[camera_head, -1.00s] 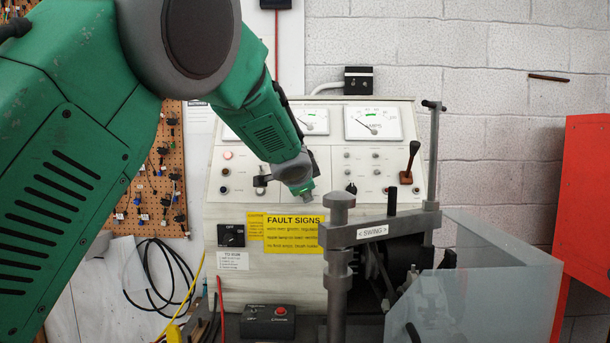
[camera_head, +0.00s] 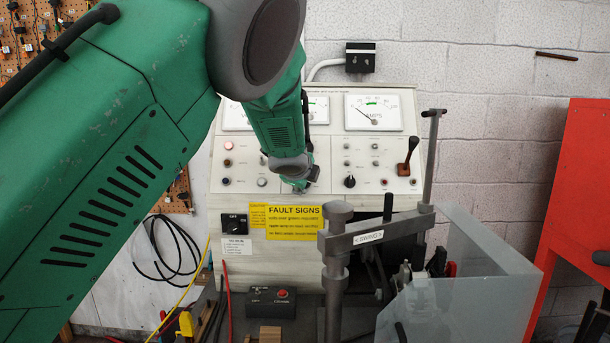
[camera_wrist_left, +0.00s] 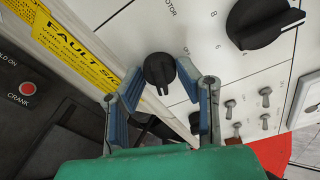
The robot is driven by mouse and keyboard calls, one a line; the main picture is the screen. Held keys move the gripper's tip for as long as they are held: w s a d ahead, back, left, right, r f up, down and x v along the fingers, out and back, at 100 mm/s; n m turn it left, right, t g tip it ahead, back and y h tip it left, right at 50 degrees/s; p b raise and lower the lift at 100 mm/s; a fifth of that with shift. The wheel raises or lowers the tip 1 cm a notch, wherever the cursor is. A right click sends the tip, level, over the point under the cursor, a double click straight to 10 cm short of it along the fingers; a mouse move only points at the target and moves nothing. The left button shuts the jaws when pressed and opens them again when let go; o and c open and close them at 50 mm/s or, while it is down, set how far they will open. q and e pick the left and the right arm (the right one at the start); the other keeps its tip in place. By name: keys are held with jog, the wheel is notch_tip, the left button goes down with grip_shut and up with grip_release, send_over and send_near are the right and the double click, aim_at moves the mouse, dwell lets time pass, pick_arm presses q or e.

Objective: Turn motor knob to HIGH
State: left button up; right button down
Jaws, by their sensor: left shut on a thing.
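My left gripper (camera_wrist_left: 160,88) has its blue-padded fingers on either side of a small black knob (camera_wrist_left: 160,72) low on the pale test panel (camera_wrist_left: 120,20), and is shut on it. A small white mark shows at the knob's lower edge; I cannot read its setting. In the head view my left gripper (camera_head: 301,186) is at the panel just above the yellow sign and hides this knob. A larger black knob (camera_wrist_left: 265,22) with a white pointer line sits farther up the panel. The word MOTOR and some numerals are printed between the knobs. My right gripper is not in view.
The yellow FAULT SIGNS label (camera_head: 294,222) is just below the gripper. Another black knob (camera_head: 349,181), toggle switches and a brown-based lever (camera_head: 407,157) are to its right. A steel clamp post (camera_head: 335,260) and clear guard (camera_head: 460,285) stand in front.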

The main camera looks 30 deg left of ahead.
pick_arm(q)
jog(key=shift+f, duration=0.25)
jog(key=o, duration=1.1)
jog(key=shift+o, duration=0.2)
jog(key=shift+w+a, duration=0.1)
jog(key=shift+w, duration=0.05)
jog(key=shift+s+r, duration=0.2)
jog(key=v, duration=1.1)
jog(key=shift+s, duration=0.15)
